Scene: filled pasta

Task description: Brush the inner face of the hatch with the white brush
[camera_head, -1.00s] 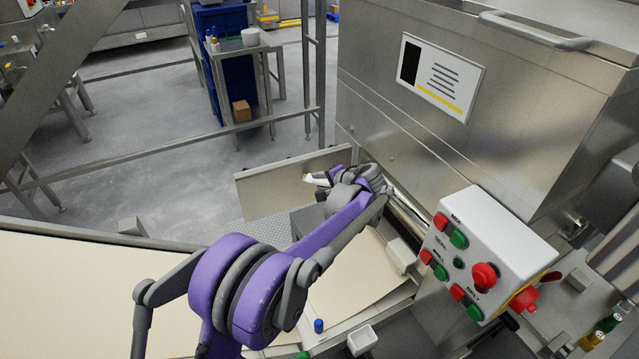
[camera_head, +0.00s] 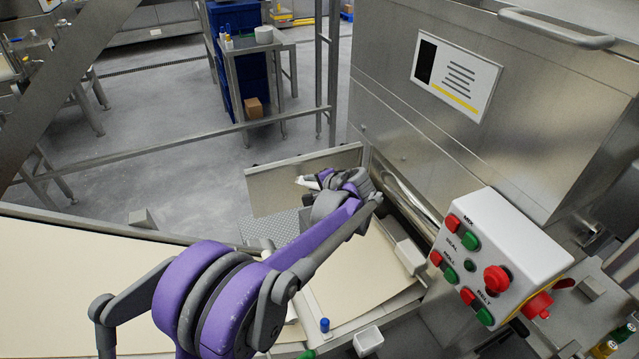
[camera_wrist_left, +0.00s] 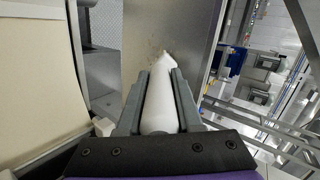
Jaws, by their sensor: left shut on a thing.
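The hatch (camera_head: 270,188) is an open, pale metal panel beside the machine. In the left wrist view its face (camera_wrist_left: 145,25) fills the upper middle, with small brownish specks near the brush tip. My left gripper (camera_head: 318,181) is in front of the hatch and shut on the white brush (camera_head: 304,182). In the wrist view the brush (camera_wrist_left: 160,105) lies between the two grey fingers (camera_wrist_left: 160,85), its narrow tip pointing at the hatch face. I cannot tell whether the tip touches it. My right gripper is not in view.
The steel machine (camera_head: 430,150) stands right of the hatch, with a control box (camera_head: 500,255) in front. A cream dough sheet (camera_head: 90,290) runs along the left. A blue-capped item (camera_head: 324,325) and a small white tub (camera_head: 368,340) sit at the bottom. A steel rail (camera_head: 150,155) crosses behind.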

